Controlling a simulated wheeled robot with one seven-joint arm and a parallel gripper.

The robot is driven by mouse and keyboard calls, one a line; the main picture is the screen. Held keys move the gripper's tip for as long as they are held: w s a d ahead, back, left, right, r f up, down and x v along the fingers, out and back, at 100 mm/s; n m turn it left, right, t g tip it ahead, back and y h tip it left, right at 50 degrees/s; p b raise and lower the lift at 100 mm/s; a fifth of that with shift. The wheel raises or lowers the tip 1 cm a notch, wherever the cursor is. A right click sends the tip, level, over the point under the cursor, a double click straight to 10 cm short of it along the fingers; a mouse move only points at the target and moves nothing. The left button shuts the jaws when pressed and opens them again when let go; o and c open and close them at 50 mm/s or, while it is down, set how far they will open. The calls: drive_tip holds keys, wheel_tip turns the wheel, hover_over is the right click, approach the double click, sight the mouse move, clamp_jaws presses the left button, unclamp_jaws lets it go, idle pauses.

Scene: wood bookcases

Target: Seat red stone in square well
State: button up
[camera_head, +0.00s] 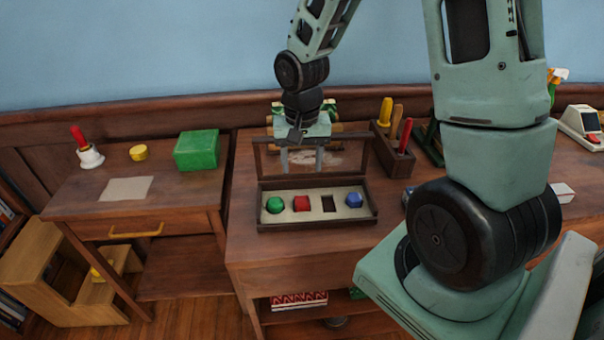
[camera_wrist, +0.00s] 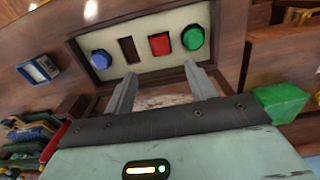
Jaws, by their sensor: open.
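A wooden case (camera_head: 317,226) with a pale inner panel stands on the desk with its framed lid upright at the back. In the panel's row are a green stone (camera_head: 275,204), a square red stone (camera_head: 302,203), a dark empty rectangular well (camera_head: 328,204) and a blue stone (camera_head: 353,199). The wrist view also shows the red stone (camera_wrist: 160,44) between the dark well (camera_wrist: 129,49) and the green stone (camera_wrist: 193,38). Whether the red stone is fully sunk is unclear. My gripper (camera_wrist: 161,77) is open and empty, behind the case, its fingers pointing toward the red stone.
A tool holder (camera_head: 393,150) stands just right of the case. A green box (camera_head: 196,151), yellow cylinder (camera_head: 138,153) and red-handled bell (camera_head: 88,152) are on the left table.

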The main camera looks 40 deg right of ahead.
drive_tip(key=s+a+r+n, duration=0.3)
drive_tip(key=a+n, duration=0.1)
drive_tip(key=a, duration=0.3)
drive_tip(key=s+a+r+n, duration=0.3)
drive_tip(key=a, duration=0.5)
drive_tip(key=s+a+r+n, duration=0.2)
drive_tip(key=s+a+n, duration=0.5)
drive_tip(key=s, duration=0.5)
drive_tip(key=shift+a+r+n+y, duration=0.25)
drive_tip(key=shift+a+n+y, duration=0.05)
drive_tip(key=shift+n, duration=0.2)
drive_tip(key=shift+w, duration=0.1)
